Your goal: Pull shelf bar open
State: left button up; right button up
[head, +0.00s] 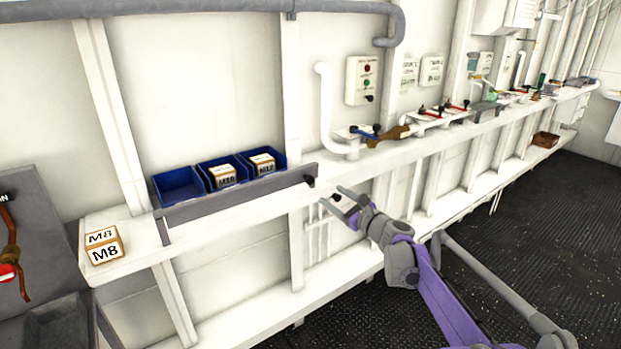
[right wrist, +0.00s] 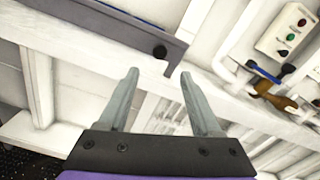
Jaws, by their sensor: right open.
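The grey shelf bar (head: 240,198) runs along the front of the blue bins on the white wall shelf. A dark knob (head: 309,181) sits at its right end. In the right wrist view the bar (right wrist: 110,27) crosses the upper left, and its knob (right wrist: 159,52) shows just beyond the gap between my fingertips. My right gripper (head: 332,196) is open and empty, a little right of and below the knob. Both its fingers (right wrist: 159,74) show in the right wrist view, apart from the bar. My left gripper is not in view.
Blue bins (head: 179,186) with several small labelled boxes stand behind the bar. M8 boxes (head: 105,250) sit at the shelf's left end. A white pipe (head: 326,110) and valves with handles (head: 390,134) stand to the right. The dark deck (head: 480,240) is clear at right.

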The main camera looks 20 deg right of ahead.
aim_at(311, 180)
jog(key=p+x, duration=0.1)
jog(key=x, duration=0.9)
jog(key=shift+w+a+r, duration=0.1)
jog(key=shift+w+a, duration=0.1)
jog(key=shift+w, duration=0.05)
grip_shut()
dwell(1.1)
